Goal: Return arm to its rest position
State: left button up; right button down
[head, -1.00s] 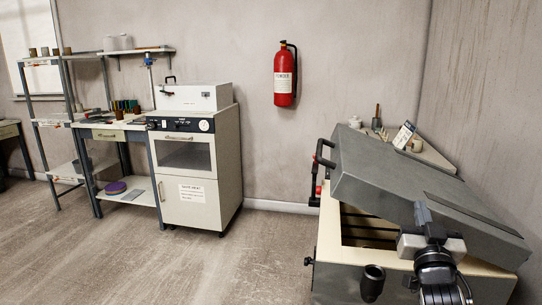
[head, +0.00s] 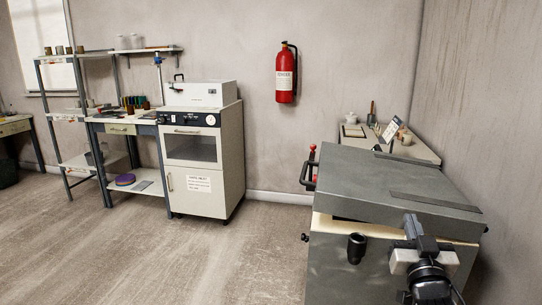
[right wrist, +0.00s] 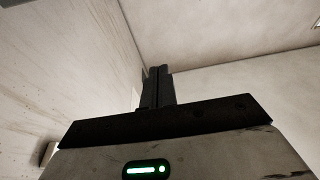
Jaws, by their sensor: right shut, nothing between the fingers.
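My right gripper (head: 418,232) is at the lower right of the head view, in front of the large grey box-shaped machine. In the right wrist view its fingers (right wrist: 157,88) are together and empty, with wall and ceiling behind them. The machine's grey lid (head: 385,185) lies nearly flat over its cream rim, with a narrow gap at the front. My right gripper overlaps the lid's front edge in the picture; I cannot tell whether they touch. My left gripper does not show.
A dark cup-like fitting (head: 357,248) sticks out of the machine's front. A side table (head: 418,150) with small items stands behind it. A white oven cabinet (head: 205,160) and shelving (head: 75,115) stand left. The middle floor (head: 240,260) is clear.

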jog(key=s+a+f+n+g+y, duration=0.1)
jog(key=s+a+f+g+y, duration=0.1)
jog(key=s+a+f, duration=0.35)
jog(key=s+a+f+n+g+y, duration=0.1)
jog(key=s+a+f+g+y, duration=0.15)
jog(key=s+f, duration=0.55)
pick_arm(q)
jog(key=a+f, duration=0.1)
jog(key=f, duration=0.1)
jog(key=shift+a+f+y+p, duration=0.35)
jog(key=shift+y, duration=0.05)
pick_arm(e)
jog(key=s+a+f+n+g+y, duration=0.2)
jog(key=s+a+f+g, duration=0.3)
jog(key=s+f, duration=0.5)
jog(key=s+a, duration=0.2)
jog(key=s, duration=0.1)
jog(key=shift+s+a, duration=0.15)
jog(key=shift+s, duration=0.1)
jog(key=shift+f+y, duration=0.1)
jog(key=shift+y, duration=0.25)
